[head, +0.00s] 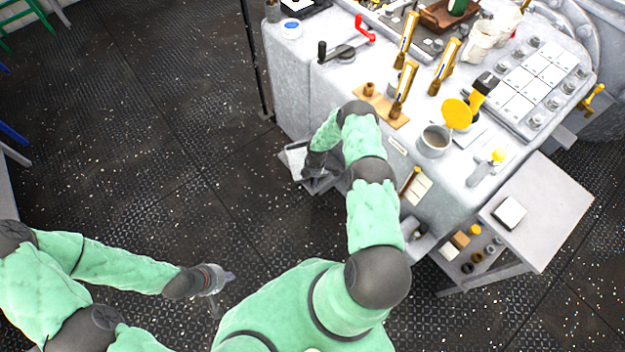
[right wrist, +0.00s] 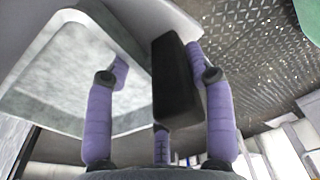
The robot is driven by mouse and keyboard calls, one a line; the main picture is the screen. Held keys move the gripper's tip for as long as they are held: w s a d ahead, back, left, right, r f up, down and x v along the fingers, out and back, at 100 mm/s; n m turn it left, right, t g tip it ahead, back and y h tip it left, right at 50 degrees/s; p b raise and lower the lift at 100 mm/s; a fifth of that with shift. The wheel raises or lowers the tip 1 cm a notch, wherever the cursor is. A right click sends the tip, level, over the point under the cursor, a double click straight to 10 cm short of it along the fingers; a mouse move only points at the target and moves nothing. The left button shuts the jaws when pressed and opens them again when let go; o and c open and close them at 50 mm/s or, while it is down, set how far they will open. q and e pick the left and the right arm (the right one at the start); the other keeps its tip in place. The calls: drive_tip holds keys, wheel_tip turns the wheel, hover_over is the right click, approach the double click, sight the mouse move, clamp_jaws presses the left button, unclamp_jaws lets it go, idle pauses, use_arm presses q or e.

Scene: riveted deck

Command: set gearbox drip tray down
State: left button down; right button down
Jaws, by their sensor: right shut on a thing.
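The drip tray (right wrist: 75,62), a shallow grey tray with a pale rim, fills the left of the right wrist view. In the head view its pale edge (head: 292,156) shows beside the console's left side, partly hidden by my right arm. My right gripper (right wrist: 157,62) is shut on the tray's dark handle (right wrist: 176,85), with the purple-padded fingers on either side of it. In the head view the right gripper (head: 314,170) is low beside the console. My left gripper (head: 222,277) hangs over the deck at lower left, away from the tray; its finger opening is unclear.
The grey console (head: 330,85) carries brass-handled levers, a red-handled crank (head: 363,30), a grey cup (head: 434,140) and a yellow disc (head: 457,113). A side table (head: 550,205) with a lower shelf stands at right. The dark deck (head: 150,130) at left is largely clear.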

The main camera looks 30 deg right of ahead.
drive_tip(key=shift+d+f, duration=0.2)
drive_tip(key=shift+f, duration=0.2)
drive_tip(key=shift+r, duration=0.1)
drive_tip(key=shift+c, duration=2.2)
unclamp_jaws()
